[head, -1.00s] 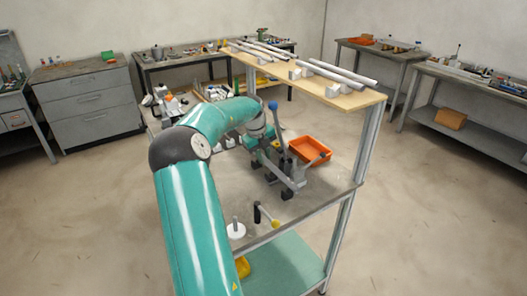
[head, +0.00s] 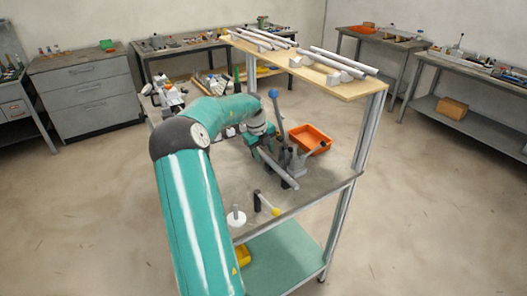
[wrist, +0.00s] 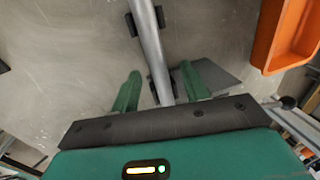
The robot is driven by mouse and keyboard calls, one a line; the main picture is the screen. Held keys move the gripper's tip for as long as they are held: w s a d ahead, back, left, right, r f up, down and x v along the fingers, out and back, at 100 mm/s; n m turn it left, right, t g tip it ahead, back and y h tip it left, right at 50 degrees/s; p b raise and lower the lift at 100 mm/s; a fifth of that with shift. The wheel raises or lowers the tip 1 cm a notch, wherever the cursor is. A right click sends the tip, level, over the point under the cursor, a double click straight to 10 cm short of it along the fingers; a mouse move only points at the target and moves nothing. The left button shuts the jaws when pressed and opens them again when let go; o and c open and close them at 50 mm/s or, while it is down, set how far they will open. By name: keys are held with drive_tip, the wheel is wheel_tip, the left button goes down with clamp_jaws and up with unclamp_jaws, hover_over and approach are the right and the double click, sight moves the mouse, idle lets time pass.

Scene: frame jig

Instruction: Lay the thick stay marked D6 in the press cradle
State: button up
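A grey round stay (wrist: 152,45) runs between the fingers of my gripper (wrist: 161,88) in the wrist view. Dark blocks (wrist: 131,25) show on both sides of it. My gripper's two green fingers stand apart, with a visible gap on the left of the stay. In the head view the stay (head: 279,170) lies tilted across the press cradle on the bench, beside a lever with a blue knob (head: 273,94). My gripper (head: 262,146) is low at its far end, partly hidden by my arm. No D6 mark is readable.
Several pale stays (head: 343,62) lie on supports on the wooden shelf (head: 352,91) above the bench. An orange bin (head: 312,138) is right of the press.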

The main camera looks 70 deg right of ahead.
drive_tip(key=v, duration=1.3)
drive_tip(key=shift+r, duration=0.45)
